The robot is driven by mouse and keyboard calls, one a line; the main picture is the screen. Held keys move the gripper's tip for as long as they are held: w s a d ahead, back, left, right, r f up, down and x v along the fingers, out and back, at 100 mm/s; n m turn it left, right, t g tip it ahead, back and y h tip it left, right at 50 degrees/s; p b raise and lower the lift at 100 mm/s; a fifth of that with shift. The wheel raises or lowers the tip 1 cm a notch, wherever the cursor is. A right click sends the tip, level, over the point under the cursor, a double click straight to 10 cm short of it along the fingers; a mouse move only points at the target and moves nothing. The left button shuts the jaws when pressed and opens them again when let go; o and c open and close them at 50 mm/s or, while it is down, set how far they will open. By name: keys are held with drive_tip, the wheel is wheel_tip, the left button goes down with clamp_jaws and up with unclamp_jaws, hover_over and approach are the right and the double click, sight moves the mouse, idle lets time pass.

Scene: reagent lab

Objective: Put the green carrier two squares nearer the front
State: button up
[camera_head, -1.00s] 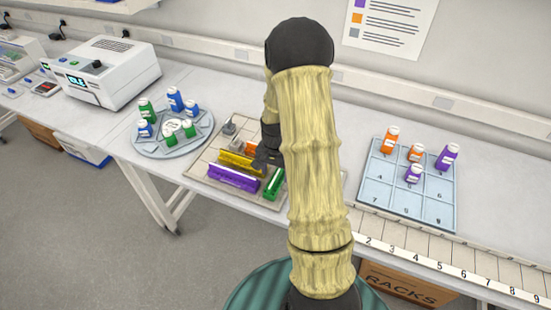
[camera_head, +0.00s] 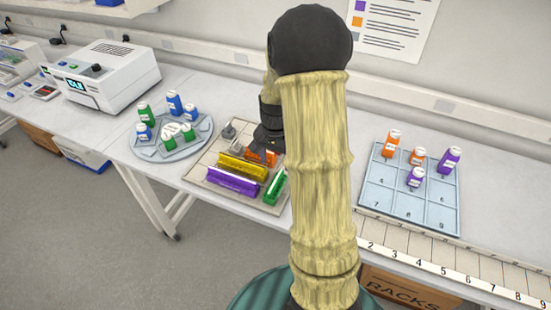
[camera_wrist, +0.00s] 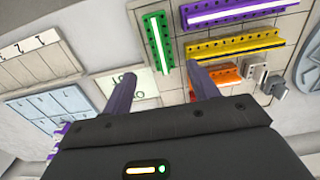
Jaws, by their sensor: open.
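The green carrier (camera_head: 275,187) is a long narrow block lying at the right edge of the beige squared board (camera_head: 200,172). In the wrist view the green carrier (camera_wrist: 157,42) lies on the board, ahead of my fingers and apart from them. My gripper (camera_wrist: 160,85) is open and empty, its two purple-grey fingers spread. In the head view my gripper (camera_head: 268,138) is over the back part of the board, partly hidden by my arm.
A purple carrier (camera_head: 232,181), a yellow carrier (camera_head: 242,167) and a partly hidden orange carrier (camera_head: 262,156) share the board. Grey pieces (camera_head: 229,131) stand at its back left. A round vial rack (camera_head: 175,152) is left; a blue numbered tray (camera_head: 380,190) is right.

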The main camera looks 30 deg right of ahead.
drive_tip(key=shift+a, duration=0.1)
drive_tip(key=s+a+r+n+t, duration=0.1)
drive_tip(key=s+a+r+n, duration=0.1)
drive_tip(key=s+a+n, duration=0.3)
drive_tip(key=s+a+r+n+t, duration=0.1)
drive_tip(key=s+a+r+n, duration=0.2)
drive_tip(key=s+a+n, duration=0.2)
drive_tip(key=s+a, duration=0.2)
drive_tip(key=a, duration=0.1)
drive_tip(key=shift+s+a+r+t, duration=0.2)
drive_tip(key=shift+a+r+t, duration=0.05)
drive_tip(key=shift+r+t, duration=0.1)
